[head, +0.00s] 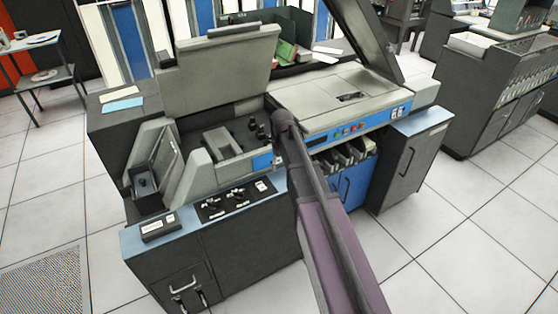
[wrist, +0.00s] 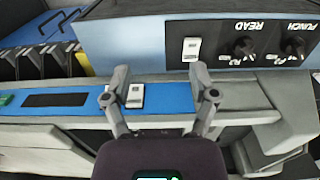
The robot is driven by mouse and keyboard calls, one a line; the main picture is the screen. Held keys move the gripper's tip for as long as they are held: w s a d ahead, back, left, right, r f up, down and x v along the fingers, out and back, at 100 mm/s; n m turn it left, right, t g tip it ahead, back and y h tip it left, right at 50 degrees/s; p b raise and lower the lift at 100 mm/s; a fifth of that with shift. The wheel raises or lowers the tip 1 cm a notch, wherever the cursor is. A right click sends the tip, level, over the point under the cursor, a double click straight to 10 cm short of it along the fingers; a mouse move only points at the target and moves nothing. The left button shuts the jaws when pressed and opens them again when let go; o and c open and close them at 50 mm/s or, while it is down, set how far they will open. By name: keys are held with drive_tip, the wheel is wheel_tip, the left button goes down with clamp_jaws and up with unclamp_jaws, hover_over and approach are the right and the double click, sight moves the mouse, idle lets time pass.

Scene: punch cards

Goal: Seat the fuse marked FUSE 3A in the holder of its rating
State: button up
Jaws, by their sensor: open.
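My gripper (wrist: 160,75) is open and empty in the wrist view. Its fingers reach over the edge between a blue control strip (wrist: 170,98) and a blue-grey top. Two knobs marked READ (wrist: 244,47) and PUNCH (wrist: 292,47) sit on a black panel there, lettering upside down. In the head view this black panel (head: 222,210) lies left of my arm, and my gripper is hidden behind the arm's end. I cannot make out a fuse marked FUSE 3A or a rated holder in either view. A small dark box with a white label (head: 158,227) sits on the left blue top.
A raised grey lid (head: 215,75) stands over the open machine bay, and another dark lid (head: 365,35) stands at the right. A flat grey cover (head: 330,95) lies behind my arm. Card pockets (head: 345,155) are right of the arm. Tiled floor surrounds the machine.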

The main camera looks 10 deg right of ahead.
drive_tip(key=s+f+b, duration=0.5)
drive_tip(key=s+f, duration=0.1)
drive_tip(key=shift+s+d, duration=0.15)
drive_tip(key=shift+s, duration=0.1)
idle(0.9)
drive_tip(key=s+r+m+p, duration=0.1)
drive_tip(key=s+r+p, duration=0.1)
drive_tip(key=s, duration=0.5)
drive_tip(key=s+r+m+p, duration=0.2)
drive_tip(key=s+r+p, duration=0.1)
drive_tip(key=s, duration=0.4)
drive_tip(key=shift+a+r+m, duration=0.3)
drive_tip(key=shift+a+r, duration=0.1)
drive_tip(key=shift+c, duration=0.2)
